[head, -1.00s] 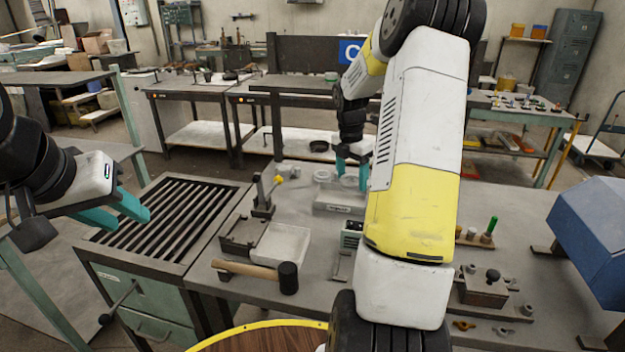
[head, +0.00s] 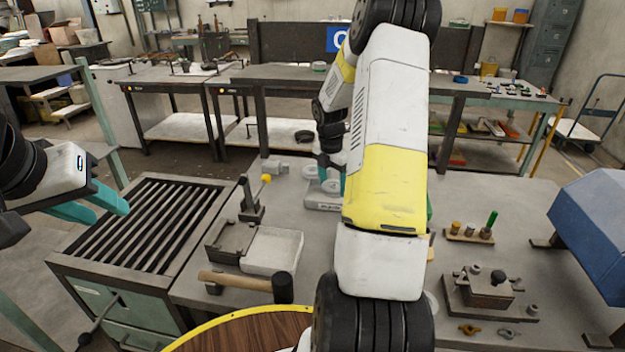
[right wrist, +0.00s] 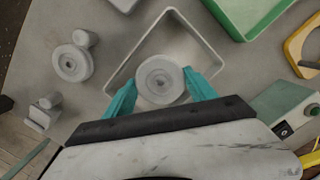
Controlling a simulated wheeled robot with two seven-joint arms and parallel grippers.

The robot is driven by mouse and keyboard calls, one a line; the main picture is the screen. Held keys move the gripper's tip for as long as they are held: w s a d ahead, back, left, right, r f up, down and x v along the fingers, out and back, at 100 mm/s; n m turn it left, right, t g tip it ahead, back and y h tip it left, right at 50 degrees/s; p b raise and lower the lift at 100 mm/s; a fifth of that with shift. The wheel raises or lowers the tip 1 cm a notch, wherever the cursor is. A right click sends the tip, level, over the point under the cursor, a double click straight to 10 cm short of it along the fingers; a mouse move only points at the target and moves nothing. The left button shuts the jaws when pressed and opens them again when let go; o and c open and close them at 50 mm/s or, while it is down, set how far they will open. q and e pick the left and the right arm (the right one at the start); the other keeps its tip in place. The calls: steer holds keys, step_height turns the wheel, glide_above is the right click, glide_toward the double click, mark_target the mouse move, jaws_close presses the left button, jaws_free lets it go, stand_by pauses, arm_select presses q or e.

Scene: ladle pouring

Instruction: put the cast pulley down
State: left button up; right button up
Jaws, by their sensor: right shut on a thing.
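The cast pulley (right wrist: 160,80) is a grey round disc with a central hub. In the right wrist view it sits between the teal fingers of my right gripper (right wrist: 162,86), which is shut on it. It is over or inside a shallow grey tray (right wrist: 203,52); whether it touches the tray floor I cannot tell. In the head view my right gripper (head: 334,181) is low at the labelled grey tray (head: 322,206), partly hidden by my arm. My left gripper (head: 100,207) is open and empty at the left, above the slatted bench.
Another grey disc casting (right wrist: 72,63) lies left of the tray. A green tray (right wrist: 242,32) and a yellow object (right wrist: 302,45) are to its right. A post stand (head: 251,207), pale tray (head: 272,250) and mallet (head: 283,288) stand nearer on the table.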

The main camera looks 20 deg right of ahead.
steer(key=shift+f, duration=1.3)
steer(key=shift+f, duration=0.1)
steer(key=o, duration=1.6)
steer(key=shift+c, duration=0.2)
